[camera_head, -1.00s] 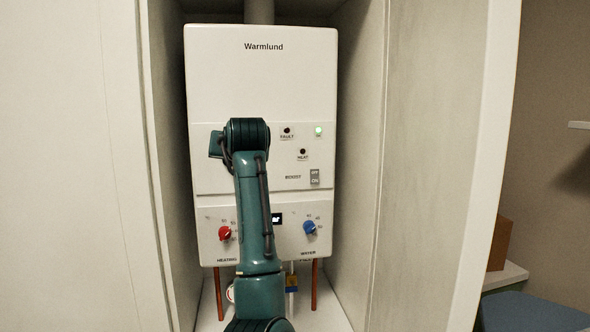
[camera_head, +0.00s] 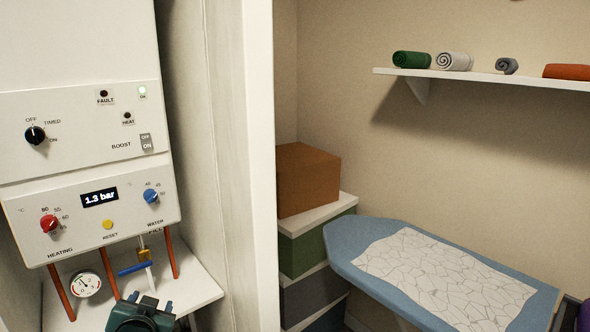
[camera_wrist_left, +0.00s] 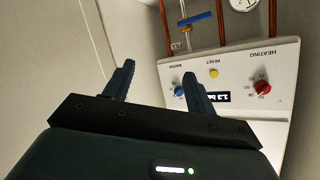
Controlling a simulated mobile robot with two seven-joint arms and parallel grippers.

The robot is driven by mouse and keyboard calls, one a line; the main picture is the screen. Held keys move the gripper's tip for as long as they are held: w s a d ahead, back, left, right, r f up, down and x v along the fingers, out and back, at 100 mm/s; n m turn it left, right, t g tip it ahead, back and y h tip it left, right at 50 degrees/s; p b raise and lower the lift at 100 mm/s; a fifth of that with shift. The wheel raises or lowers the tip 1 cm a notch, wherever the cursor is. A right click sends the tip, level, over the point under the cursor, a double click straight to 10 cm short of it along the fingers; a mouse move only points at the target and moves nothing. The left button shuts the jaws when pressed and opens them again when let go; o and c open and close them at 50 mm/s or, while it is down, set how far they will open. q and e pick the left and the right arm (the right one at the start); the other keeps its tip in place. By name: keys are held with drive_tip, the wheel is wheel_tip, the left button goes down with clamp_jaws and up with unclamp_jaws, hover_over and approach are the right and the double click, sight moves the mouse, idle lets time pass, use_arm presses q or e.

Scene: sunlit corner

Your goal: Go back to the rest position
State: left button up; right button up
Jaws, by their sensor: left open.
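My left gripper (camera_wrist_left: 157,82) shows in the left wrist view with its two dark fingers apart and nothing between them. The white boiler (camera_head: 90,130) appears upside down beyond the fingers in that view (camera_wrist_left: 240,72), apart from them as far as I can tell. In the head view a dark green part of my arm (camera_head: 140,316) shows at the bottom edge, in front of the boiler's underside. My right gripper is in neither view.
The cupboard's side wall (camera_head: 258,160) stands right of the boiler. A pressure gauge (camera_head: 86,284) and a blue-handled valve (camera_head: 135,268) sit below it. Stacked boxes (camera_head: 308,180), an ironing board (camera_head: 355,240) and a wall shelf (camera_head: 480,83) are at the right.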

use_arm(q)
drive_tip(key=s+d+f+g+h, duration=0.1)
drive_tip(key=s+d+f+h, duration=0.1)
drive_tip(key=s+d+f, duration=0.3)
drive_tip(key=s+d+f+g+h, duration=0.1)
drive_tip(key=s+d+f, duration=0.4)
drive_tip(key=s, duration=0.7)
drive_tip(key=s+d+f+h, duration=0.4)
drive_tip(key=s+d+f, duration=0.2)
drive_tip(key=s, duration=0.3)
drive_tip(key=shift+f+m+g, duration=0.4)
drive_tip(key=shift+f, duration=0.25)
